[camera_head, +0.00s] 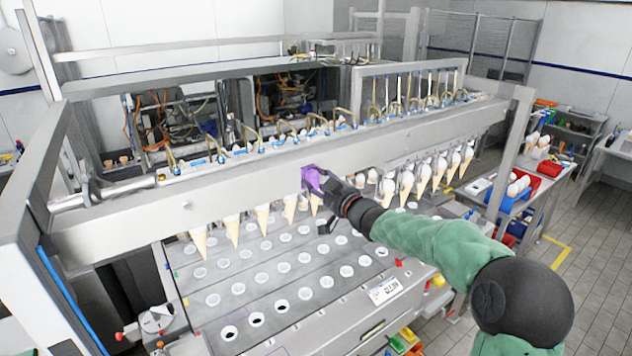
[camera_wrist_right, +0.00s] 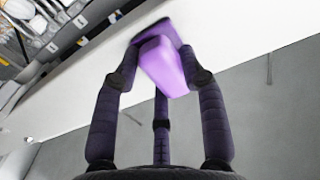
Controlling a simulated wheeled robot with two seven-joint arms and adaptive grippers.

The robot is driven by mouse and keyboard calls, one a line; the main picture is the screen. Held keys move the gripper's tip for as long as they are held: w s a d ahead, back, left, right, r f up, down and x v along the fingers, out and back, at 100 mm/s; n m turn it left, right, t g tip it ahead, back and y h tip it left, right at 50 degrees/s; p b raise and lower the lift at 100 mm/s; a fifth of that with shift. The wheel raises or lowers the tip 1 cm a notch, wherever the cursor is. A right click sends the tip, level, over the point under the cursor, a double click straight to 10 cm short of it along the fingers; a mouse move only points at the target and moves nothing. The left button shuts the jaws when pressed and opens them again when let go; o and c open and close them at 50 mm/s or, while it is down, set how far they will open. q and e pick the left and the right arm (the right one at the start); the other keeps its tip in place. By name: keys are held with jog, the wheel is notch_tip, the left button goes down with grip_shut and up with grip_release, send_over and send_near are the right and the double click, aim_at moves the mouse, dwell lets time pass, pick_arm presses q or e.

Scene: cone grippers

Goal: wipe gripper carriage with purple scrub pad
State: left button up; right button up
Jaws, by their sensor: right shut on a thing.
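The purple scrub pad (camera_head: 312,178) is in my right gripper (camera_head: 328,186), which is shut on it. In the head view the pad is at the front face of the long grey gripper carriage (camera_head: 240,181), near its middle. In the right wrist view the pad (camera_wrist_right: 163,62) sits between the dark fingers of my right gripper (camera_wrist_right: 162,75), against or very close to the pale carriage face (camera_wrist_right: 70,95). Whether it presses on the face cannot be told for sure. My left gripper is not in view.
Several filled cones (camera_head: 233,229) hang in a row below the carriage. Under them is a grey plate (camera_head: 300,318) with rows of round holes. Hoses and fittings (camera_head: 290,135) line the carriage top. A side table (camera_head: 537,188) with red and blue trays stands at the right.

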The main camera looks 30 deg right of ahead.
jog(key=shift+w+d+p, duration=0.1)
jog(key=shift+d+p, duration=0.95)
jog(key=shift+d, duration=0.7)
jog(key=shift+a, duration=0.1)
jog(key=shift+a+b, duration=0.65)
jog(key=shift+a, duration=0.1)
jog(key=shift+a+b, duration=0.7)
jog(key=shift+a, duration=0.5)
jog(key=shift+r, duration=0.1)
jog(key=shift+s, duration=0.8)
jog(key=s, duration=0.2)
jog(key=shift+s+d, duration=0.2)
jog(key=shift+s, duration=0.95)
